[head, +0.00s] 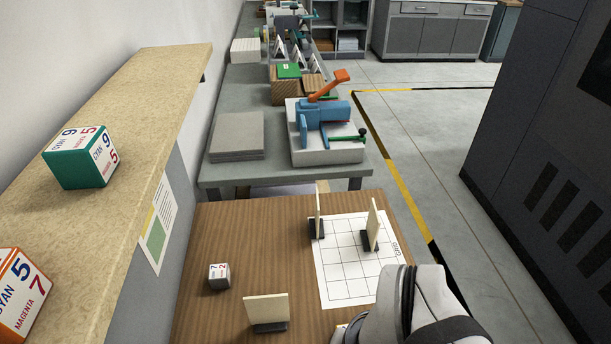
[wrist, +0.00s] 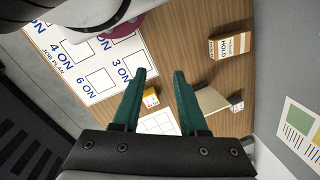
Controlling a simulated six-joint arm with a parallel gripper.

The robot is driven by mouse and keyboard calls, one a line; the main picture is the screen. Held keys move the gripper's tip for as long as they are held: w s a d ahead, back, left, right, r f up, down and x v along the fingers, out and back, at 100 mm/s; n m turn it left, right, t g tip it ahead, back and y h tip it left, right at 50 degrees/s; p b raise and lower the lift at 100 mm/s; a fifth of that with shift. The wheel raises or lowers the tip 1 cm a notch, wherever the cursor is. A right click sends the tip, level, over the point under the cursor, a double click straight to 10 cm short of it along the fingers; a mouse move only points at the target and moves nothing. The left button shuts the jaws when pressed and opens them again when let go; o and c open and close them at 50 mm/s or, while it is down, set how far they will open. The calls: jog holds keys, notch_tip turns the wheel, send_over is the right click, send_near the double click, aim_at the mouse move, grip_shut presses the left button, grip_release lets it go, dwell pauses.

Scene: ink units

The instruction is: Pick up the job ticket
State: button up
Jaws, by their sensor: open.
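No label reading job ticket is legible. Cream cards stand upright in dark holders on the wooden table: a front card (head: 267,308), a back card (head: 318,208) and a right card (head: 373,222) on the grid sheet (head: 345,275). One cream card (wrist: 211,102) shows in the wrist view, just right of my right finger; its face looks blank. My gripper (wrist: 159,78) is open and empty above the table. In the head view my white arm hides the table's front right corner, and the fingers are out of sight.
A small numbered cube (head: 219,275) sits on the wooden table. A HOLD box (wrist: 230,45) and a job plan sheet (wrist: 91,57) show in the wrist view. A shelf (head: 118,95) with larger cubes runs along the left. A dark cabinet (head: 540,130) stands right.

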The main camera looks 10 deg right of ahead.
jog(key=w+d+f+n+t+h, duration=0.1)
jog(key=w+f+t, duration=0.25)
jog(key=w, duration=0.85)
jog(key=w+d+f+n+t+h, duration=0.15)
jog(key=w+t, duration=0.25)
jog(key=w, duration=0.8)
jog(key=n+t, duration=0.2)
jog(key=t, duration=0.4)
send_near(317, 195)
jog(key=shift+h, duration=0.25)
jog(key=x, duration=0.6)
jog(key=f+x, duration=0.1)
jog(key=x, duration=0.5)
jog(key=shift+a+f, duration=0.1)
jog(key=shift+f, duration=0.05)
grip_shut()
